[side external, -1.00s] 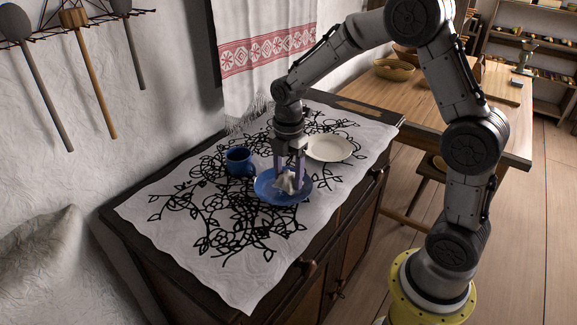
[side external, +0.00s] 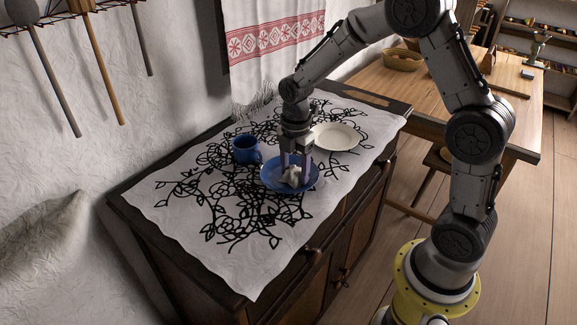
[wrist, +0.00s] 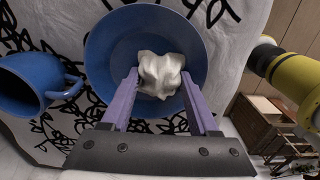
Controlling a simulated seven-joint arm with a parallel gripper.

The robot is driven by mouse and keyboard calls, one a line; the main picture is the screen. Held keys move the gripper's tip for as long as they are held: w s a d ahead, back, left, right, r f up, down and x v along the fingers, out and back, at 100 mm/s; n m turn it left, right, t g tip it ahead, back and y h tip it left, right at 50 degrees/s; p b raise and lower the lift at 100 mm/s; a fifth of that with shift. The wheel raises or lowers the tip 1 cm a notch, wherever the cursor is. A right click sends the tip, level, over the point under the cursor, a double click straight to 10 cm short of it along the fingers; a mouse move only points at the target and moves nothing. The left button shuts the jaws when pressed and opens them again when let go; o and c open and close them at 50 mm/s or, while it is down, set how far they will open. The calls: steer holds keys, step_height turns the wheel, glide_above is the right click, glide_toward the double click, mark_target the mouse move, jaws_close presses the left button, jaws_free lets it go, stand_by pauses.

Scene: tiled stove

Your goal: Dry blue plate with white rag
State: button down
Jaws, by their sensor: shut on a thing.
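The blue plate (side external: 268,182) lies flat on a patterned cloth on the cabinet top. It also shows in the wrist view (wrist: 107,48). The white rag (side external: 292,178) is a crumpled lump on the plate, and it sits near the middle of the plate in the wrist view (wrist: 161,70). My gripper (side external: 295,171) points down over the plate. Its purple fingers, also in the wrist view (wrist: 160,78), are on either side of the rag and shut on it. The rag's contact with the plate is hidden underneath.
A blue mug (side external: 246,150) stands left of the plate, close to it. A cream plate (side external: 337,136) lies behind and to the right. The patterned cloth (side external: 190,215) is clear toward the front left. A fringed towel (side external: 270,55) hangs on the wall behind.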

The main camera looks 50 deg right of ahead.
steer(key=shift+r, duration=4.05)
